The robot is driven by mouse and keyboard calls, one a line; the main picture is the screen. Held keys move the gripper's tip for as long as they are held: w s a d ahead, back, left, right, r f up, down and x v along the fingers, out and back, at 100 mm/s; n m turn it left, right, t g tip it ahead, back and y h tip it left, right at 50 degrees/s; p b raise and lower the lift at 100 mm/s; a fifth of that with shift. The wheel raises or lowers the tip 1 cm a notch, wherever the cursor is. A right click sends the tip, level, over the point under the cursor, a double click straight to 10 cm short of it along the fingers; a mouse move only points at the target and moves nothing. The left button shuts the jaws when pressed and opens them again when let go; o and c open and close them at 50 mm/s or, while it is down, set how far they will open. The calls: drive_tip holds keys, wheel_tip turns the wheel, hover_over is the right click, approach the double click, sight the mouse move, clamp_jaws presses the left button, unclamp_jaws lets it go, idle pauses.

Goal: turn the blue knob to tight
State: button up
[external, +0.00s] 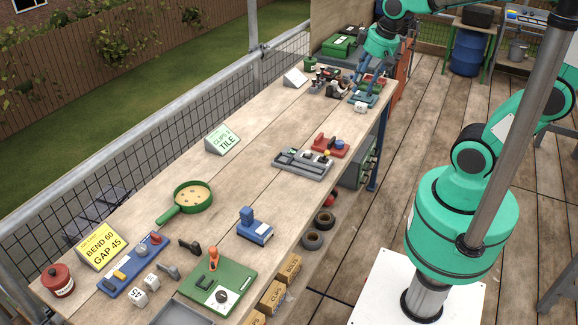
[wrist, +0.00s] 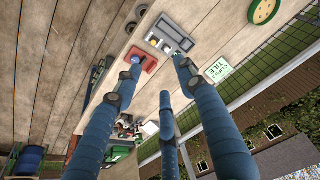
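My gripper (external: 364,76) hangs over the far end of the long workbench, above a small blue-green fixture (external: 364,99) with a white tag in front. In the wrist view its three blue fingers (wrist: 163,75) are spread apart with nothing held between them. A blue block with a raised blue top (external: 254,226) stands on the bench's near half, well away from my gripper. A blue base with a grey-and-red piece (external: 134,266) lies at the near left. I cannot tell which blue part is the knob, or its setting.
A grey tray (external: 303,164) and a red fixture (external: 330,145) sit mid-bench; the tray also shows in the wrist view (wrist: 156,43). A green pan (external: 173,211), green board (external: 233,280) and sign cards (external: 222,139) occupy the bench. Wire railing (external: 130,160) runs along its left side.

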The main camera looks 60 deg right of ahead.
drive_tip(key=w+d+f+m+g, duration=0.2)
drive_tip(key=w+d+f, duration=0.6)
drive_tip(key=d+f, duration=0.15)
drive_tip(key=m+g+b, duration=0.1)
drive_tip(key=m, duration=0.1)
hover_over(340, 142)
wheel_tip(340, 142, down, 15)
drive_tip(key=shift+s+d+r+y, duration=0.15)
drive_tip(key=shift+d+y, duration=0.1)
drive_tip(key=shift+y, duration=0.15)
drive_tip(key=f+b, duration=0.1)
drive_tip(key=f, duration=0.3)
drive_tip(key=f+b, duration=0.1)
drive_tip(key=f, duration=0.4)
drive_tip(key=f+b, duration=0.1)
drive_tip(key=f, duration=0.3)
drive_tip(key=shift+a+f, duration=0.25)
drive_tip(key=shift+f, duration=0.15)
drive_tip(key=shift+c, duration=0.2)
drive_tip(key=c, duration=0.8)
